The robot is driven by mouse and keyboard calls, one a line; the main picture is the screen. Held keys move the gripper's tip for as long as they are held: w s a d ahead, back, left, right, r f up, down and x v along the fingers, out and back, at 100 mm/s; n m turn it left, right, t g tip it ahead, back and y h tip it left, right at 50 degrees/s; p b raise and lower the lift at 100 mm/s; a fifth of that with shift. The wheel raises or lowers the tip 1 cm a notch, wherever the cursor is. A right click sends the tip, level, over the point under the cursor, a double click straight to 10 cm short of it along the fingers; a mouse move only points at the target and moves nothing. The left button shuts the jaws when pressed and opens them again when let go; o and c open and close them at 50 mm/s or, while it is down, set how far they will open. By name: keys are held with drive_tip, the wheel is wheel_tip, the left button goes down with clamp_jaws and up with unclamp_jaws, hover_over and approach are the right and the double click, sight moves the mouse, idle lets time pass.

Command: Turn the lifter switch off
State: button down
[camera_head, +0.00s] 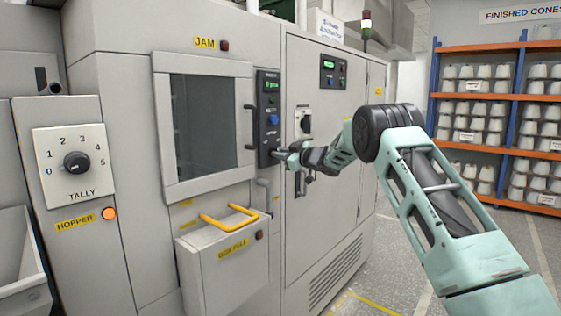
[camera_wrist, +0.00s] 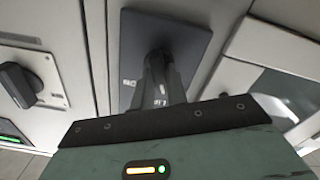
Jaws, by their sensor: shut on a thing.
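A dark control panel (camera_head: 268,95) with a green display and a blue button is on the machine front, right of the window. My gripper (camera_head: 277,153) is at the lower end of this panel. In the wrist view, the fingers (camera_wrist: 160,72) are shut against a dark plate (camera_wrist: 190,42), which has small white lettering partly hidden by them. The fingers are closed on the lifter switch there. The switch itself is almost wholly covered, so I cannot tell its position.
A rotary knob (camera_head: 303,121) is on the cabinet door to the right; it also shows in the wrist view (camera_wrist: 17,85). A bin with a yellow handle (camera_head: 229,217) juts out below the window (camera_head: 205,125). Shelves of cones (camera_head: 490,120) stand far right.

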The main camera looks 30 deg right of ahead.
drive_tip(key=shift+f+n+b, duration=0.1)
drive_tip(key=shift+n+b, duration=0.8)
drive_tip(key=shift+n, duration=0.4)
drive_tip(key=c, duration=1.4)
unclamp_jaws()
drive_tip(key=b+v, duration=0.3)
drive_tip(key=v, duration=1.4)
drive_tip(key=shift+s, duration=0.2)
